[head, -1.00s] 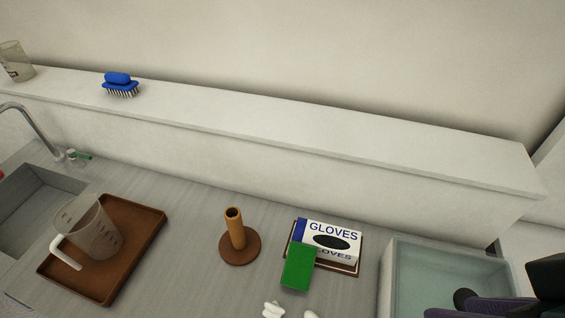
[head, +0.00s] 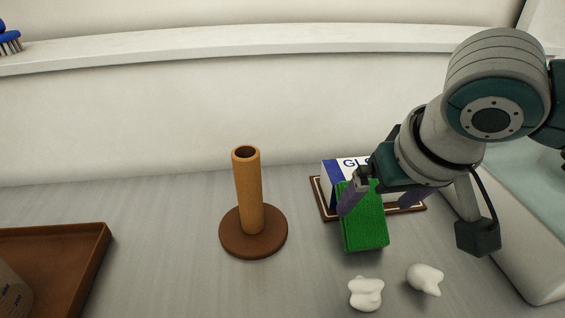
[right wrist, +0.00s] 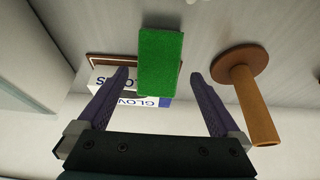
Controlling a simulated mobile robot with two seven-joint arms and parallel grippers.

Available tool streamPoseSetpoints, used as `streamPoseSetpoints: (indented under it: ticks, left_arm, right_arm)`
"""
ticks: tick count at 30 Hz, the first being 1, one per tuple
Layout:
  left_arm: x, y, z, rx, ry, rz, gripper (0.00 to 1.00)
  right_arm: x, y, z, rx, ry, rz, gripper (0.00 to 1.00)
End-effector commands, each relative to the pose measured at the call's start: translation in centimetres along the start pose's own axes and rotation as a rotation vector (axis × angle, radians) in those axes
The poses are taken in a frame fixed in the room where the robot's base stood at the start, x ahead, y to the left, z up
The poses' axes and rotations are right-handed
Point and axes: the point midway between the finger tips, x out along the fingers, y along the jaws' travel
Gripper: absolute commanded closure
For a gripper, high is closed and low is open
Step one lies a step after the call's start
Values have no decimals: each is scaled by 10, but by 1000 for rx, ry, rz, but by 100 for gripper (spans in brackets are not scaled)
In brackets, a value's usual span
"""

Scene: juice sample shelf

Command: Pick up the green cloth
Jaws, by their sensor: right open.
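The green cloth (head: 364,222) is a flat green rectangle in front of the glove box, its far end close to or against the box. In the right wrist view the cloth (right wrist: 160,62) shows between the two finger tips. My right gripper (head: 381,200) is open, with its purple fingers on either side of the cloth in the head view. In the right wrist view the gripper (right wrist: 160,78) holds nothing. I cannot tell how high the fingers are above the cloth. My left gripper is out of view.
The white glove box (head: 341,169) sits on a brown-rimmed tray (head: 321,198). A wooden post on a round base (head: 252,238) stands left of the cloth. Two white lumps (head: 366,293) (head: 425,279) lie in front. A brown tray (head: 84,268) is at left, a pale basin (head: 515,243) at right.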

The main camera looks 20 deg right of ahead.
Motion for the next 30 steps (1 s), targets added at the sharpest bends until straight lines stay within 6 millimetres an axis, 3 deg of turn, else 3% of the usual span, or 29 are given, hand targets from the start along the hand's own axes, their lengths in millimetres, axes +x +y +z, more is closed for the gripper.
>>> streamPoseSetpoints:
  ticks: [3,11,19,29,30]
  left_arm:
    - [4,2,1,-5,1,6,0]
    - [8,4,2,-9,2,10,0]
    - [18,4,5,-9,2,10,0]
    - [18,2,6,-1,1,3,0]
    - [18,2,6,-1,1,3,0]
  right_arm:
    - [20,0,0,0,-1,2,0]
    - [41,0,-1,-2,1,0,0]
    - [80,0,-1,-3,0,-1,0]
    - [86,0,-1,-5,1,-2,0]
    - [86,0,-1,-5,1,-1,3]
